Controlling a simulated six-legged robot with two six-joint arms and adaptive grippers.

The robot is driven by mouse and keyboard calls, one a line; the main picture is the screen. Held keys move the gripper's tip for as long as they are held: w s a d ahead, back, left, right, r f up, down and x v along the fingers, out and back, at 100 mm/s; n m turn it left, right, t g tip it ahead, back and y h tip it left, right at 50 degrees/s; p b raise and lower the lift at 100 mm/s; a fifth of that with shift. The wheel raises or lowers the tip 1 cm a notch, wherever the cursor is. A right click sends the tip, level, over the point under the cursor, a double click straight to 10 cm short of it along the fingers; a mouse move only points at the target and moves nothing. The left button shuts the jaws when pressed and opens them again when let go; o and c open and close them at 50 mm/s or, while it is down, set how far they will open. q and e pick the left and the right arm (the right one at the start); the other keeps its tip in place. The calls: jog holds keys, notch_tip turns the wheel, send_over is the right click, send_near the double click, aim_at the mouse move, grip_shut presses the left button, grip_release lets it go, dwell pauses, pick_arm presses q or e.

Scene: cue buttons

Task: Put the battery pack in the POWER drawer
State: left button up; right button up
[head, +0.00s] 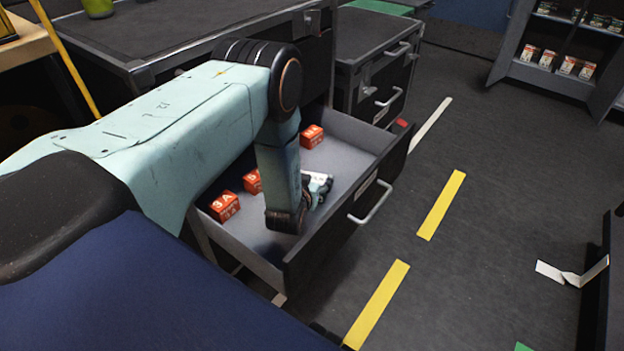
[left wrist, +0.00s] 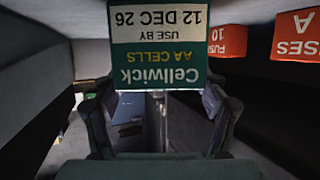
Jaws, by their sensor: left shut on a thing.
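The battery pack (left wrist: 160,50) is a green and white box marked "Cellwick AA CELLS", with its print upside down in the left wrist view. My left gripper (left wrist: 162,105) is shut on it, one finger at each side. In the head view my left gripper (head: 318,190) reaches down inside an open drawer (head: 335,238), and a bit of the pack's white label (head: 318,177) shows by the fingers. I cannot tell whether the pack touches the drawer floor. The label on the drawer front is too small to read. My right gripper is not in view.
Red fuse boxes stand in the same drawer: one at the back (head: 312,136), one near the front left (head: 224,205) and one behind my arm (head: 253,181). The drawer floor right of my gripper is bare. A closed dark cabinet (head: 375,62) stands behind.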

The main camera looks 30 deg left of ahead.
pick_arm(q)
jog(key=shift+f, duration=0.1)
jog(key=o, duration=1.3)
jog(key=shift+f, duration=0.1)
jog(key=shift+w, duration=0.1)
jog(key=shift+r, duration=0.25)
jog(key=p+v, duration=0.3)
jog(key=v, duration=0.3)
jog(key=shift+s+r, duration=0.15)
jog(key=shift+s, duration=0.15)
jog(key=shift+s+d, duration=0.2)
jog(key=shift+s, duration=0.2)
